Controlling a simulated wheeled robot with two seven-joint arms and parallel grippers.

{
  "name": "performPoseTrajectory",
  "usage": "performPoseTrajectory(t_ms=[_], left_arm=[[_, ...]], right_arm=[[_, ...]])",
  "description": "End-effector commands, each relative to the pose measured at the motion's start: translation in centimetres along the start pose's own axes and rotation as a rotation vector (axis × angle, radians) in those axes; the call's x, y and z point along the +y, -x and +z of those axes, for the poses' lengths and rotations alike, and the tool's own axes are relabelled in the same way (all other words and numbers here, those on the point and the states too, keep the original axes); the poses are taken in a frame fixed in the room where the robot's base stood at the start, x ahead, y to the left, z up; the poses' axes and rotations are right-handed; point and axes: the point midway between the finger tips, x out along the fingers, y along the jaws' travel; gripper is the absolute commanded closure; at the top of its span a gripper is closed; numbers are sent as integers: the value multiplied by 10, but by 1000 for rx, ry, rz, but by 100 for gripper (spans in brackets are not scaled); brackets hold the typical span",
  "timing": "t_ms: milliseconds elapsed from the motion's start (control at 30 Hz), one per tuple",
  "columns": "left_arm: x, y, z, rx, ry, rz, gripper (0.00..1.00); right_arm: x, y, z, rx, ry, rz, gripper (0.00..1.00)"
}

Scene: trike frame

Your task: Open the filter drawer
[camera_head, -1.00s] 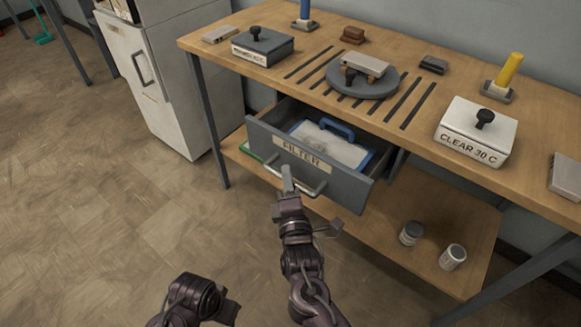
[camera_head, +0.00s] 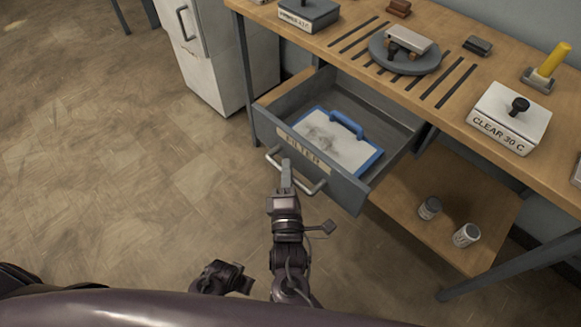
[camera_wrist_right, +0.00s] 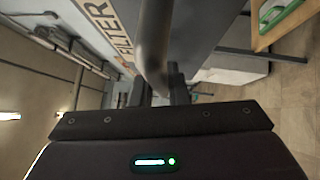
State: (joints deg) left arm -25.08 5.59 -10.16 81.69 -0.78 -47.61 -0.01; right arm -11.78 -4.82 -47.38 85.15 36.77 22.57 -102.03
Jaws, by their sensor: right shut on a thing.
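The grey filter drawer (camera_head: 315,168), with a "FILTER" label on its front, stands pulled well out from under the wooden bench. Inside lies a flat white panel with a blue frame and blue handle (camera_head: 345,124). My right gripper (camera_head: 287,172) is shut on the drawer's metal bar handle (camera_head: 312,189), just in front of the drawer front. In the right wrist view the handle bar (camera_wrist_right: 152,45) runs between my right fingers (camera_wrist_right: 160,88), with the label beside it. My left arm shows only partly at the bottom, and its fingertips are hard to make out.
On the bench (camera_head: 445,95) are a round grey disc (camera_head: 377,58) with a block on it, a box marked "CLEAR 30 C" (camera_head: 509,118) and a yellow-handled tool (camera_head: 552,62). The floor at left is clear.

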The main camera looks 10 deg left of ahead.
Motion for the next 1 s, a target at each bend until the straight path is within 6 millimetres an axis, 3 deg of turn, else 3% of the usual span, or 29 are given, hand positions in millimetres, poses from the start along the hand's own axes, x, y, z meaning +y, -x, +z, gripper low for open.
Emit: performPoseTrajectory(t_ms=[200, 233, 367, 733, 1000], left_arm=[[0, 0, 0, 0, 0, 0, 64], [0, 0, 0, 0, 0, 0, 64], [0, 0, 0, 0, 0, 0, 64], [0, 1, 0, 1, -1, 0, 64], [-2, -5, 5, 4, 2, -3, 64]], right_arm=[[-1, 0, 0, 0, 0, -2, 100], [-1, 0, 0, 0, 0, -2, 82], [-1, 0, 0, 0, 0, -1, 65], [0, 6, 0, 1, 0, -2, 64], [-1, 51, 0, 3, 1, -4, 64]])
